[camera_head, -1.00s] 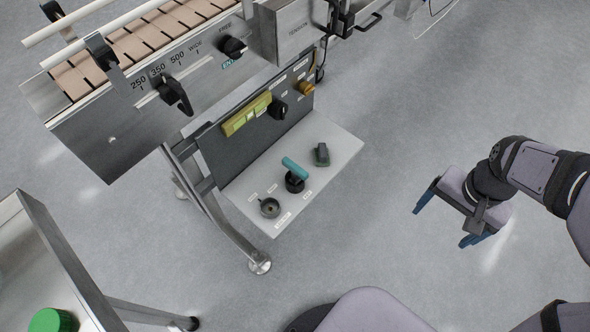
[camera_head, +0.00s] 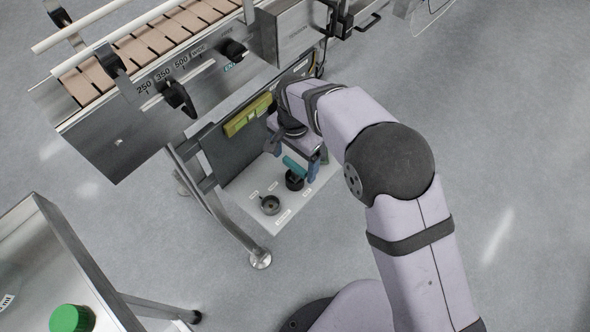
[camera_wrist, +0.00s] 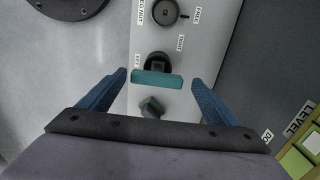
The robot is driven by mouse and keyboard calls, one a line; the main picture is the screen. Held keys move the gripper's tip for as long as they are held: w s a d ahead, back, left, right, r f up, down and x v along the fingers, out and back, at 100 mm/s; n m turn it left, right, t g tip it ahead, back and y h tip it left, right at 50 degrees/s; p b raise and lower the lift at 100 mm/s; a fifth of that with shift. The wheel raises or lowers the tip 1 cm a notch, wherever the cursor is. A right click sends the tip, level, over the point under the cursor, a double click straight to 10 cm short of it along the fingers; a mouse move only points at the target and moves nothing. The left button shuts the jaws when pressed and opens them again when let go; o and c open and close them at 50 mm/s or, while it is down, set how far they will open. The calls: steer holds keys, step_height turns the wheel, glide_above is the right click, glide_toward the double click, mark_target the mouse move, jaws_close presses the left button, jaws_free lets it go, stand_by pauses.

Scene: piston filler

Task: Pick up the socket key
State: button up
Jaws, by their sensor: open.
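The socket key, with a teal crossbar handle, stands in a black round holder (camera_head: 295,182) on the white shelf. Its handle (camera_head: 294,166) shows in the head view, and in the wrist view the teal bar (camera_wrist: 157,79) lies across the picture between my fingers. My gripper (camera_head: 293,158) is open above the shelf, with its blue fingers on either side of the handle. In the wrist view my gripper (camera_wrist: 158,80) has a gap between each finger and the bar's ends. I cannot tell the exact height of the fingers over the handle.

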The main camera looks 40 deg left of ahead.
mark_target(295, 176)
steer(key=shift+s+d+f+b, duration=0.15)
steer(key=shift+f+b, duration=0.4)
steer(key=shift+f, duration=1.3)
steer(key=shift+w+d+f+b, duration=0.1)
steer(key=shift+f+b, duration=0.4)
steer(key=shift+f, duration=1.3)
steer(key=c, duration=1.1)
